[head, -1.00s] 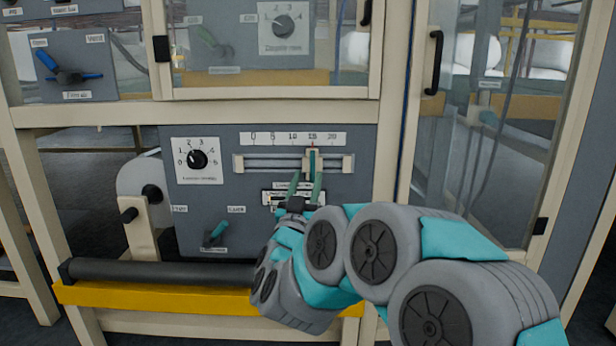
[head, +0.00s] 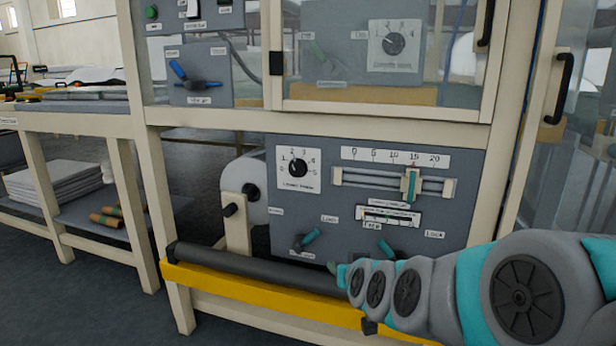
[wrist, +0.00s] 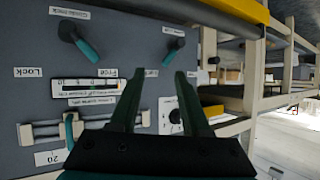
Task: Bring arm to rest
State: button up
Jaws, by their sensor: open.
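My gripper (wrist: 158,100) is open and empty in the wrist view, its two dark green fingers apart in front of the grey control panel (wrist: 40,60). In the head view my arm reaches in from the lower right, and the gripper end (head: 338,268) shows only in small part, low near the panel's lower edge. The slider (head: 411,185) with its teal handle stands near 15 on its scale. Below it are a small gauge and a teal lever (head: 386,247). Nothing is held.
A black roller (head: 255,268) and a yellow bar (head: 250,292) run along the machine's front, close to my gripper. A white roll (head: 243,185) sits left of the panel. Shelving with stacked sheets (head: 55,183) stands at the left. Dark floor lies open at the lower left.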

jog(key=s+d+f+g+p, duration=0.1)
jog(key=s+g, duration=0.3)
jog(key=s, duration=0.8)
jog(key=s+d+f+g+h+p, duration=0.1)
jog(key=s+d+f+g, duration=0.2)
jog(key=s, duration=1)
jog(key=s+d+f+g+h, duration=0.1)
jog(key=s+d+f+g, duration=0.1)
jog(key=s+g, duration=0.5)
jog(key=s+d, duration=0.1)
jog(key=s, duration=0.4)
jog(key=shift+s+f+m+p, duration=0.15)
jog(key=shift+s+m+p, duration=0.15)
jog(key=shift+m+p, duration=0.1)
jog(key=shift+d, duration=0.1)
